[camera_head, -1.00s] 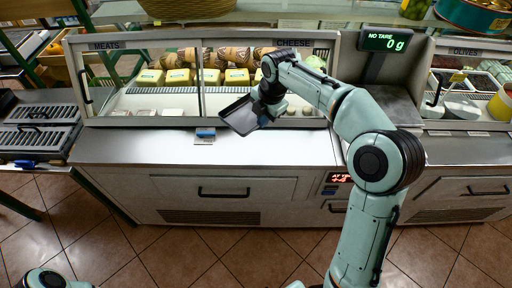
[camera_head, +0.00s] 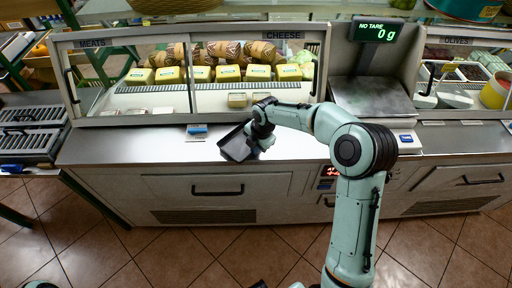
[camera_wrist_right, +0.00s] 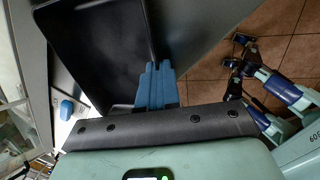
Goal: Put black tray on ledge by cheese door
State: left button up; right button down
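The black tray (camera_head: 236,146) is at the steel ledge (camera_head: 120,147) in front of the glass case, below the cheese door (camera_head: 255,75). It looks tilted in the head view; I cannot tell whether it touches the ledge. My right gripper (camera_head: 255,136) is at the tray's right edge. In the right wrist view its blue fingers (camera_wrist_right: 157,88) are closed on the rim of the black tray (camera_wrist_right: 100,50). Of my left arm only a small part shows at the bottom left of the head view; its gripper is out of view.
A small blue-topped item (camera_head: 197,130) stands on the ledge just left of the tray. Cheeses (camera_head: 168,75) sit behind the glass. The scale (camera_head: 375,95) is at the right. The ledge is clear further left.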

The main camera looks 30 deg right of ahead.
jog(key=shift+f, duration=0.1)
jog(key=c, duration=1.4)
grip_release()
jog(key=shift+o, duration=0.2)
notch_tip(320, 180, up, 12)
jog(key=s, duration=0.2)
jog(key=shift+s+d+p, duration=0.15)
jog(key=shift+d+p, duration=0.1)
jog(key=shift+p, duration=0.2)
